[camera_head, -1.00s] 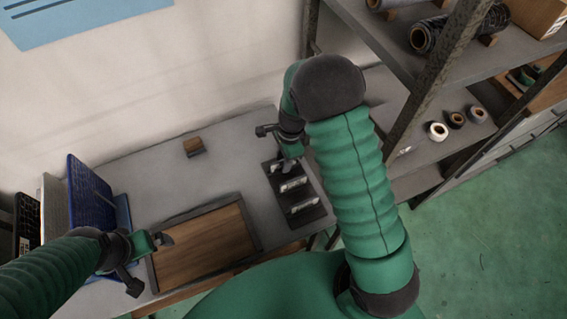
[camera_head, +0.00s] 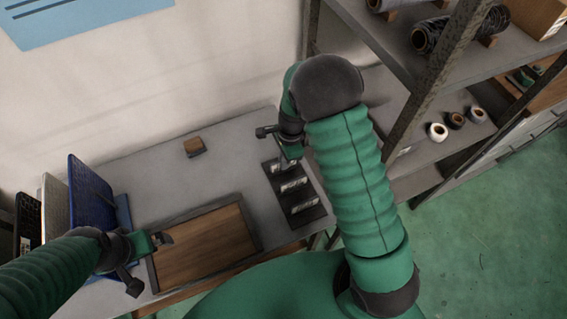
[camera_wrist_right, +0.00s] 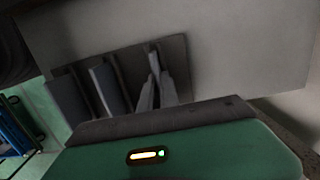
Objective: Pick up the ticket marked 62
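A dark rack (camera_head: 317,213) stands near the right end of the grey table and holds upright tickets in a row. My right gripper (camera_head: 288,164) points down at the far end of the rack. In the right wrist view its two pale fingers (camera_wrist_right: 157,80) reach to the rack's end slot; whether a ticket is between them is unclear. My left gripper (camera_head: 163,239) hangs over the left edge of the wooden tray; its opening is unclear.
A wooden tray (camera_head: 241,204) lies at the table's front. Blue and grey upright panels (camera_head: 90,195) stand at the left. A metal shelf (camera_head: 415,110) with rolls rises at the right.

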